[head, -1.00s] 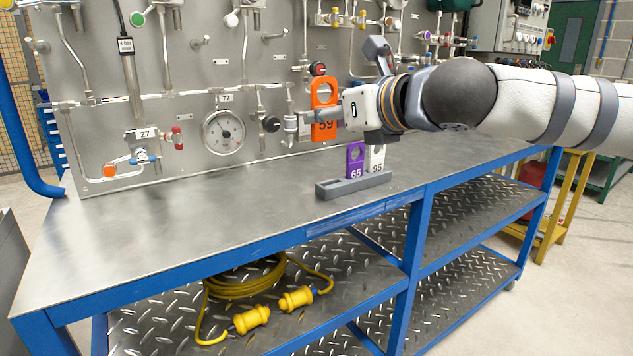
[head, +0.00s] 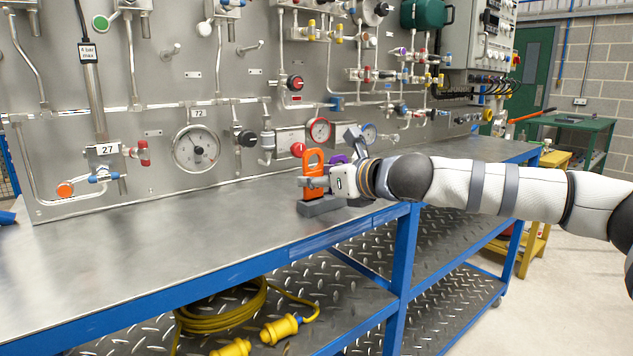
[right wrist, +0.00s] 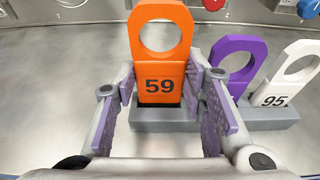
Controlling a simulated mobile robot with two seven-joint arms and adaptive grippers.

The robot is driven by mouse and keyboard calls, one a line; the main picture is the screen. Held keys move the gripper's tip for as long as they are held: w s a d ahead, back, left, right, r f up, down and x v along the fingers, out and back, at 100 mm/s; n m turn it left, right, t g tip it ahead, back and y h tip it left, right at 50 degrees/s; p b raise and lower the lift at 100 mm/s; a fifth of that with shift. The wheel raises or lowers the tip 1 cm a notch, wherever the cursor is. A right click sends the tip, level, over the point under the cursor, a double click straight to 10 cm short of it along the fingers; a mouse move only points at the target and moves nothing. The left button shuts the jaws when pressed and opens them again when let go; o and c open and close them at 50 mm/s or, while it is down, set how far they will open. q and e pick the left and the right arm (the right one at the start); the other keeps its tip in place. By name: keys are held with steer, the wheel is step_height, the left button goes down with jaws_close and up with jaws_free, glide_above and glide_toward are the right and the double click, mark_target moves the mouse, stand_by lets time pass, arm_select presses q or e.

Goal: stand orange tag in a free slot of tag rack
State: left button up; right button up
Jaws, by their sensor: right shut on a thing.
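The orange tag (head: 312,157), marked 59, stands upright at the left end of the grey tag rack (head: 318,208). In the right wrist view the orange tag (right wrist: 160,66) has its lower end at the dark slot opening of the rack (right wrist: 165,122); how deep it sits I cannot tell. My right gripper (right wrist: 162,82) is shut on it, a finger on each side. The purple tag (right wrist: 232,56) and the white tag (right wrist: 284,76), marked 95, stand in the rack to the right. In the head view my right gripper (head: 314,183) partly hides the rack. My left gripper is not in view.
The rack stands on a steel bench top (head: 200,225), clear to its left. Behind is the gauge panel with a gauge (head: 196,149), valves and pipes. A yellow cable (head: 225,315) lies on the lower shelf.

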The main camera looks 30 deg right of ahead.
steer(key=shift+f+b, duration=0.3)
steer(key=shift+f, duration=0.1)
steer(key=o, duration=0.6)
steer(key=shift+r, duration=0.2)
